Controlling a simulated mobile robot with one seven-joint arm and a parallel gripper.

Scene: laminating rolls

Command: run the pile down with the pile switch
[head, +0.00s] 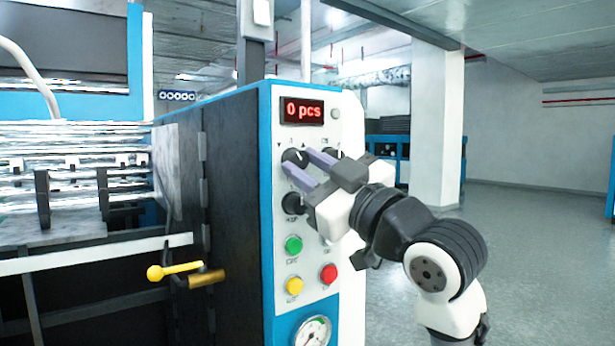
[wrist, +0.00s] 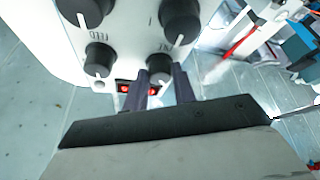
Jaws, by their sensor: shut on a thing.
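The pile switch (head: 294,157) is a black knob at the upper left of the white control panel, with a down arrow and an up arrow printed above it. It also shows in the wrist view (wrist: 160,67), with a white mark facing the display side. My gripper (head: 297,164) reaches it from the right, its two purple fingers on either side of the knob. In the wrist view my gripper (wrist: 160,85) is shut on the knob. The fingers partly hide the knob in the head view. I cannot pick out a pile for certain.
A red display (head: 303,111) reads "0 pcs" above the knobs. Another knob (head: 293,203) and green (head: 293,245), red (head: 329,273) and yellow (head: 294,286) buttons sit below. A yellow-ended lever (head: 174,270) sticks out at left. The floor at right is clear.

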